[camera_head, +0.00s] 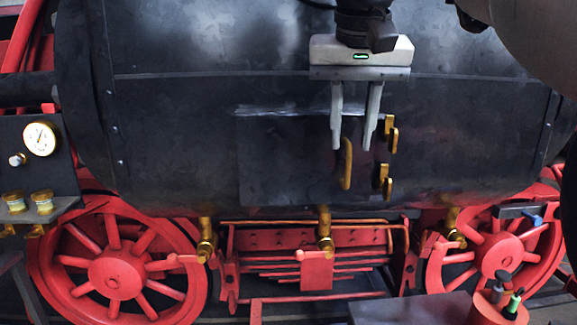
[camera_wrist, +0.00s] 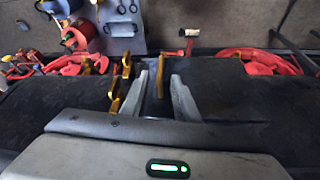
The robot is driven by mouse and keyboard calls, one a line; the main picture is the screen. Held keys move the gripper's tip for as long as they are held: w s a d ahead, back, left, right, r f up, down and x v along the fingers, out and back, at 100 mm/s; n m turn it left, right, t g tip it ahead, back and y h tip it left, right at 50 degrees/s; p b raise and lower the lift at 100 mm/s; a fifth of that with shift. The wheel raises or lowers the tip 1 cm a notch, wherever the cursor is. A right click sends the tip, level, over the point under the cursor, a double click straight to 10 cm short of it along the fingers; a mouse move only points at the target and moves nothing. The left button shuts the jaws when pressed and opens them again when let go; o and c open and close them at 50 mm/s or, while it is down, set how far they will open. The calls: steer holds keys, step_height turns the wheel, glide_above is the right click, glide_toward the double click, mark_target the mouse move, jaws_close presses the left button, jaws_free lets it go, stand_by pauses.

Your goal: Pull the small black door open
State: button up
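The small black door (camera_head: 285,160) is a rectangular panel on the side of the black boiler in the head view. It looks flush with the boiler. A brass handle (camera_head: 346,165) stands upright near its right side. Brass hinge-like pieces (camera_head: 391,135) sit right of the handle; similar brass pieces show in the wrist view (camera_wrist: 116,88). My gripper (camera_head: 352,147) is open and points down at the handle. In the wrist view the handle (camera_wrist: 160,76) shows between the two fingers of my gripper (camera_wrist: 159,82), with gaps on both sides. Contact with it is not visible.
Red spoked wheels (camera_head: 115,268) and brass valves (camera_head: 325,232) lie below the boiler. A pressure gauge (camera_head: 41,138) is on a panel at the left. A red cup with tools (camera_head: 498,308) stands at the lower right. The boiler face left of the door is clear.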

mark_target(349, 153)
steer(key=x, duration=0.5)
steer(key=shift+w+f+b, duration=0.2)
steer(key=shift+f+b, duration=0.15)
steer(key=shift+b, duration=0.05)
jaws_close()
